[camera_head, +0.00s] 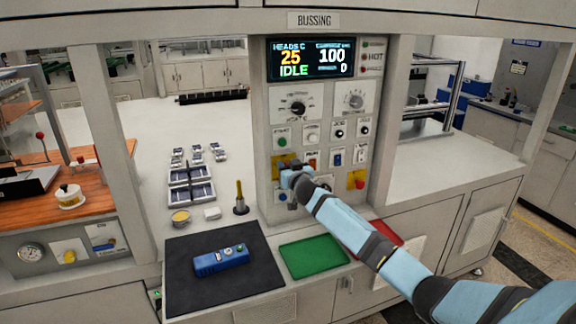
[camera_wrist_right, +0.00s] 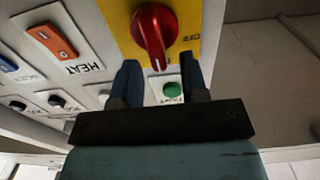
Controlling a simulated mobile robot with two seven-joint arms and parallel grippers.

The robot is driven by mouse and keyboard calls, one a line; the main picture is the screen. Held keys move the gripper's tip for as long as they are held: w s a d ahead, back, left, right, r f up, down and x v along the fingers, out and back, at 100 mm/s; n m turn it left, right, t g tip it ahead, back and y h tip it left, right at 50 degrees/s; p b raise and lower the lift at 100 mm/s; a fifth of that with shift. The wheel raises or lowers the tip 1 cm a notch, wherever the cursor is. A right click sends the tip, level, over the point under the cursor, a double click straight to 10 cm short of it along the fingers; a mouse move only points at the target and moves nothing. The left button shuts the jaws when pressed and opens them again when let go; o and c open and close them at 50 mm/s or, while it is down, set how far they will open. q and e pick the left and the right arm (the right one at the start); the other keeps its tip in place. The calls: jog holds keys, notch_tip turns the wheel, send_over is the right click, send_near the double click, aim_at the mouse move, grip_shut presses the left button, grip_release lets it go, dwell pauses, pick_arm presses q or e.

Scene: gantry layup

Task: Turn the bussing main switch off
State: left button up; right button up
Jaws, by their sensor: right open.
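The bussing main switch is a red rotary knob (camera_wrist_right: 153,28) on a yellow plate (camera_wrist_right: 118,14) in the right wrist view. Its handle points down the picture, toward the gap between my fingertips. In the head view its yellow plate (camera_head: 279,160) shows low on the left of the control panel, and my gripper hides the knob. My right gripper (camera_wrist_right: 160,68) is open, one finger to each side of the handle's lower end, and holds nothing; I cannot tell whether it touches. It also shows in the head view (camera_head: 290,170). My left gripper is not in view.
An orange HEAT rocker (camera_wrist_right: 52,42) and a green button (camera_wrist_right: 172,89) are close to my fingers. A red knob on yellow (camera_head: 356,179) is at the panel's lower right. A blue device (camera_head: 221,261) lies on a dark mat (camera_head: 205,298), beside a green tray (camera_head: 314,255).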

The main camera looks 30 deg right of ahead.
jog(key=shift+w, duration=0.15)
jog(key=shift+c, duration=0.2)
grip_shut()
jog(key=shift+n, duration=0.3)
jog(key=shift+w+a+f+n+b, duration=0.15)
jog(key=shift+a+f+n, duration=0.3)
jog(key=shift+n, duration=2.4)
jog(key=shift+w+a+f+n+b, duration=0.1)
jog(key=shift+a+f+n, duration=0.3)
jog(key=shift+n, duration=2.5)
jog(key=shift+w+a+f+n+b, duration=0.15)
jog(key=shift+a+f+n, duration=0.25)
jog(key=shift+n, duration=2.45)
jog(key=shift+s+f, duration=0.1)
